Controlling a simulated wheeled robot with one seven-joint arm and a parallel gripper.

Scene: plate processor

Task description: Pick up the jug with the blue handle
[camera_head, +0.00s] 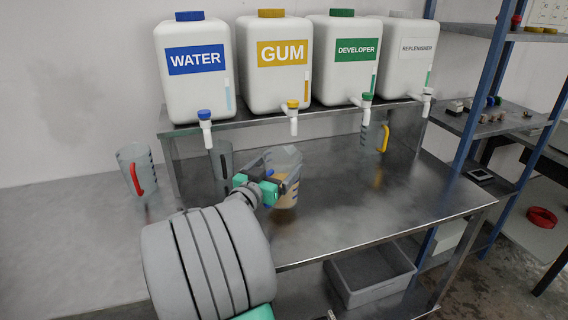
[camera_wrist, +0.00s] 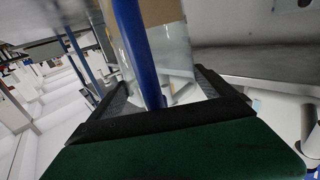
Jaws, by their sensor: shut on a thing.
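The clear jug with the blue handle (camera_head: 289,187) is above the steel table in the head view, partly hidden by my gripper (camera_head: 262,187). Some amber colour shows in its lower part. My gripper is shut on its handle. In the wrist view the blue handle (camera_wrist: 136,50) runs between the two dark fingers of my gripper (camera_wrist: 160,98), with the clear jug wall (camera_wrist: 172,50) behind it. The jug looks tilted in the head view. I cannot tell how far its base is from the table top.
A jug with a red handle (camera_head: 135,170) stands at the left and one with a yellow handle (camera_head: 376,138) at the back right. Another jug (camera_head: 221,160) stands behind my gripper. Tanks with taps line the shelf (camera_head: 260,121) above. The table's front right (camera_head: 400,205) is clear.

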